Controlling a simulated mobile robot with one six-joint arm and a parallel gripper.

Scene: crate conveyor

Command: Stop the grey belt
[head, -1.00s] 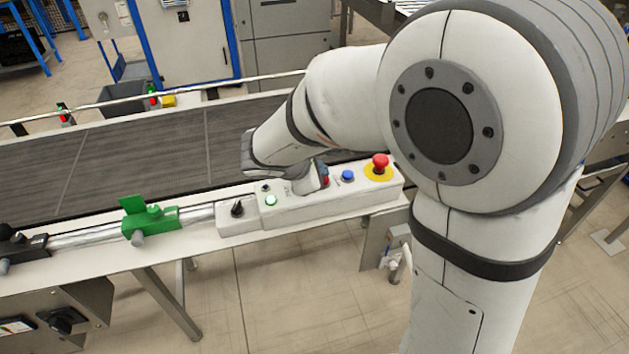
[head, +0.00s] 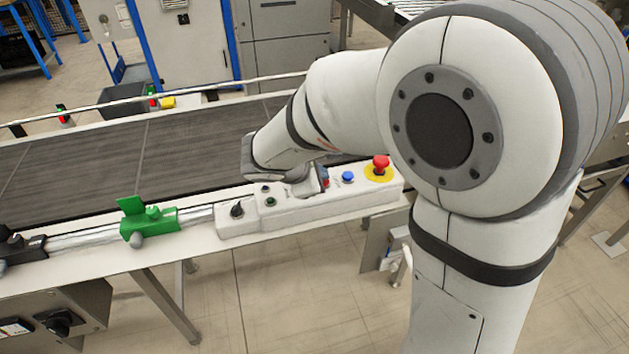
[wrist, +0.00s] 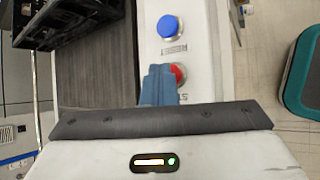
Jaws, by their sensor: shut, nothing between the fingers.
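The grey belt (head: 90,165) runs across the left of the head view. A white control box (head: 350,197) stands on its near rail. On the box are a red button (head: 326,183), a blue button (head: 347,177), a red mushroom button on a yellow disc (head: 380,165), and a small green button (head: 271,201) that looks dark. My gripper (wrist: 160,70) is shut and empty, its fingertips down at the red button (wrist: 178,74), which they partly cover. I cannot tell whether they touch it. The blue button (wrist: 168,26) shows clear beyond them.
A smaller box with a black knob (head: 237,209) adjoins the control box. A green clamp (head: 148,219) and a black clamp (head: 15,245) sit on the rail to the left. A dark grey bin (head: 122,100) stands beyond the belt. My arm covers the belt's right part.

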